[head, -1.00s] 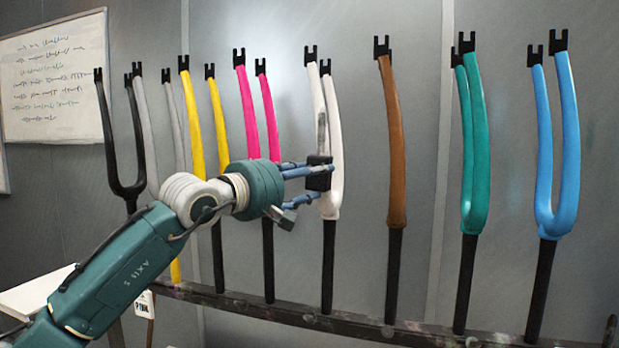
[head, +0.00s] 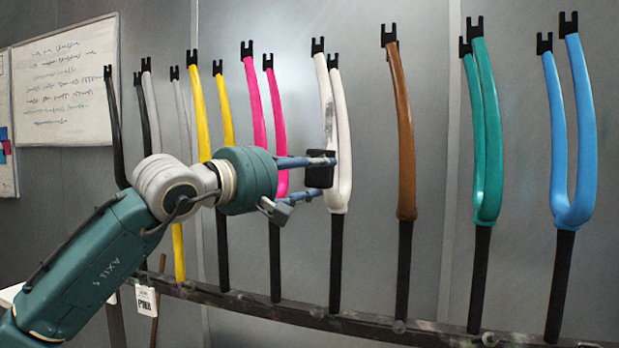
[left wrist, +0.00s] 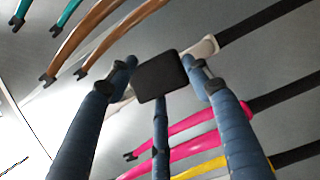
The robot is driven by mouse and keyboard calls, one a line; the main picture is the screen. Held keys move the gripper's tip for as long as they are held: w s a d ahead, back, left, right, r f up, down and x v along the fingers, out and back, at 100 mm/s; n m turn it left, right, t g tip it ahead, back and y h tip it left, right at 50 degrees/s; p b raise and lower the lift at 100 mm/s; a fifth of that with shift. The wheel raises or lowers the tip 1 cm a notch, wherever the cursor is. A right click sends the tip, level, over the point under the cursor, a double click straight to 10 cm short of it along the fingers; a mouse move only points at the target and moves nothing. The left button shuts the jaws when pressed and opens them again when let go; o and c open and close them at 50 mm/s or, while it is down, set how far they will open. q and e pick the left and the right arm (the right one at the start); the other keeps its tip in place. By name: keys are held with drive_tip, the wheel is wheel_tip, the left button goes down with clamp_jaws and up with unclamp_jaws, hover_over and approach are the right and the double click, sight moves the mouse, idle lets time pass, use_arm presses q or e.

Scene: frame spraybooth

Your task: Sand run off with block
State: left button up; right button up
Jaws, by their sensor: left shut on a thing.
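My left gripper (head: 312,178) is shut on a dark sanding block (head: 320,169). In the left wrist view the block (left wrist: 159,77) sits between the fingertips of the left gripper (left wrist: 160,82). The block is in front of the white fork (head: 341,185), at its left leg. I cannot tell whether it touches the paint. A grey smudged streak (head: 330,118) shows on that leg just above the block. The white fork stands upright on a black steerer; part of its left leg is hidden behind the block and fingers. My right gripper is not in view.
A brown fork (head: 402,130), green fork (head: 487,140) and blue fork (head: 574,150) stand to the right. A dark rail (head: 380,327) runs below. A whiteboard (head: 62,90) hangs at left.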

use_arm(q)
drive_tip(key=shift+s+a+r, duration=0.15)
drive_tip(key=shift+a, duration=0.05)
drive_tip(key=shift+s+a+b, duration=0.2)
drive_tip(key=shift+s+b, duration=0.55)
drive_tip(key=shift+b, duration=0.05)
drive_tip(key=shift+s+a, duration=0.2)
drive_tip(key=shift+s, duration=0.2)
drive_tip(key=shift+s+a+b, duration=0.15)
drive_tip(key=shift+s+b, duration=0.15)
drive_tip(key=shift+s, duration=0.05)
drive_tip(key=shift+w, duration=0.15)
